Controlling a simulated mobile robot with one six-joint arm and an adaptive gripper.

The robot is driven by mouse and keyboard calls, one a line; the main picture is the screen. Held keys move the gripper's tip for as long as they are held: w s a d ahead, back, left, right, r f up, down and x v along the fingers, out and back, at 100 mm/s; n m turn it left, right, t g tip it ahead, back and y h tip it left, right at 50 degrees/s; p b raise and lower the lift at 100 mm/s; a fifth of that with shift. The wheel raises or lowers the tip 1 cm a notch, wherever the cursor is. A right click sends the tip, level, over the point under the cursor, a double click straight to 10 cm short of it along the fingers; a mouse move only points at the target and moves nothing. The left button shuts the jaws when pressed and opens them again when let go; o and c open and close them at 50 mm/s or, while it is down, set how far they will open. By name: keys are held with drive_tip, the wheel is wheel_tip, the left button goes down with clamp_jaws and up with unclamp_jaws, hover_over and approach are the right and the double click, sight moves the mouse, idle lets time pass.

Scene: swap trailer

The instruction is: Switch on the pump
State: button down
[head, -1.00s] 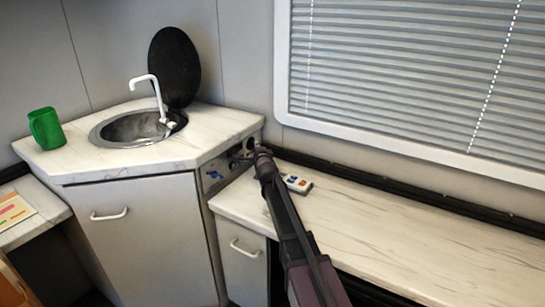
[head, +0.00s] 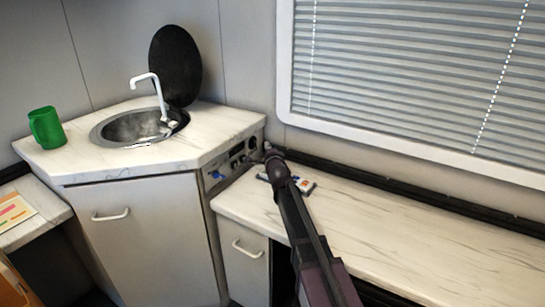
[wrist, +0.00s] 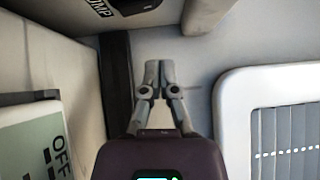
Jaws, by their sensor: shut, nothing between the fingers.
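The control panel (head: 227,168) is on the right side face of the sink cabinet, with a blue part and several dark round fittings. In the wrist view a label reading "UMP" (wrist: 100,8), cut off by the frame, is at the top left, with part of a dark fitting (wrist: 135,5) beside it. The pump switch's position cannot be told. My gripper (wrist: 153,75) is shut and empty, its fingertips together in front of a plain wall, apart from the label. In the head view my gripper (head: 262,153) is near the panel's right end.
A panel marked "OFF" (wrist: 60,155) is at the wrist view's lower left. A small card with coloured marks (head: 306,185) lies on the counter (head: 400,215), partly behind my arm.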

drive_tip(key=s, duration=0.5)
drive_tip(key=s+d, duration=0.1)
drive_tip(key=s, duration=0.2)
drive_tip(key=shift+s+r+p, duration=0.2)
drive_tip(key=shift+r+p, duration=0.15)
drive_tip(key=shift+r, duration=0.05)
